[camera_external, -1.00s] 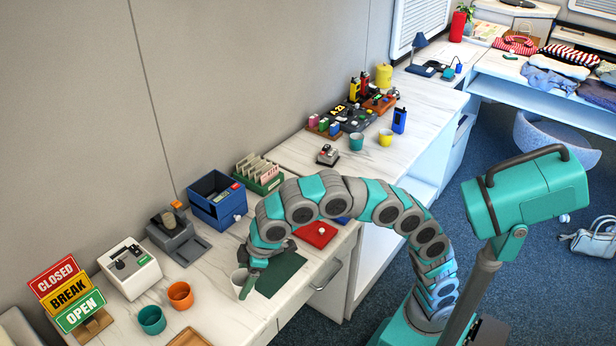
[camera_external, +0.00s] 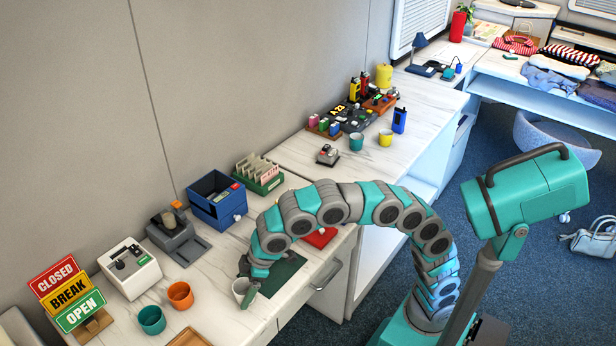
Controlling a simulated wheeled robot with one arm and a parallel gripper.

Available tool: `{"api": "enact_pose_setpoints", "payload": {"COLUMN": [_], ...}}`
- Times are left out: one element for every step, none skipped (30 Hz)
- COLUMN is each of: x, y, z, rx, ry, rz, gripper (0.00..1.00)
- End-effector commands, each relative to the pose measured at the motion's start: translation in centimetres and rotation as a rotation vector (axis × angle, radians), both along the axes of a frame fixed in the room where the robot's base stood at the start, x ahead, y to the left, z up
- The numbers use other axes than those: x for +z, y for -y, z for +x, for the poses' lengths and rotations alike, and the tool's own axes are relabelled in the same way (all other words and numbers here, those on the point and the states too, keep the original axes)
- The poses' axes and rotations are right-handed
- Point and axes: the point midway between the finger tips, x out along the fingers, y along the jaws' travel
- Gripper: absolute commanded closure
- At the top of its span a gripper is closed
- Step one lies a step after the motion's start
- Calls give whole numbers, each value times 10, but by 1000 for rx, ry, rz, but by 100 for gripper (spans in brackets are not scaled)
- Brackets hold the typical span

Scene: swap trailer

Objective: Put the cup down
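A white cup (camera_external: 239,287) stands or hangs at the left edge of the dark green mat (camera_external: 284,275) on the near counter. My gripper (camera_external: 247,287) is at the cup, with a finger in front of its right side. The cup looks upright. The far finger is hidden, so I cannot tell whether the gripper is shut on the cup or whether the cup's base touches the counter.
An orange cup (camera_external: 180,295) and a teal cup (camera_external: 151,320) stand to the left. A white device (camera_external: 130,268), a grey machine (camera_external: 176,236) and a blue bin (camera_external: 217,200) line the wall. A red mat (camera_external: 320,238) lies behind my arm.

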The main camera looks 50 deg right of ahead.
Motion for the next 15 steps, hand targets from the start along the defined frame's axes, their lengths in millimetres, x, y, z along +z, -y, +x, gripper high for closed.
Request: {"api": "enact_pose_setpoints", "payload": {"x": [0, 0, 0, 0, 0, 0, 0, 0, 0, 0, 0, 1, 3, 5, 7], "y": [0, 0, 0, 0, 0, 0, 0, 0, 0, 0, 0, 0, 0, 0, 1], "z": [0, 0, 0, 0, 0, 0, 0, 0, 0, 0, 0, 0, 0, 0, 0], "rx": [0, 0, 0, 0, 0, 0, 0, 0, 0, 0, 0, 0, 0, 0, 0], "ry": [0, 0, 0, 0, 0, 0, 0, 0, 0, 0, 0, 0, 0, 0, 1], "rz": [0, 0, 0, 0, 0, 0, 0, 0, 0, 0, 0, 0, 0, 0, 0], "gripper": [12, 9, 4, 1, 0, 0, 0, 0, 0, 0, 0, 0, 0, 0, 0]}}
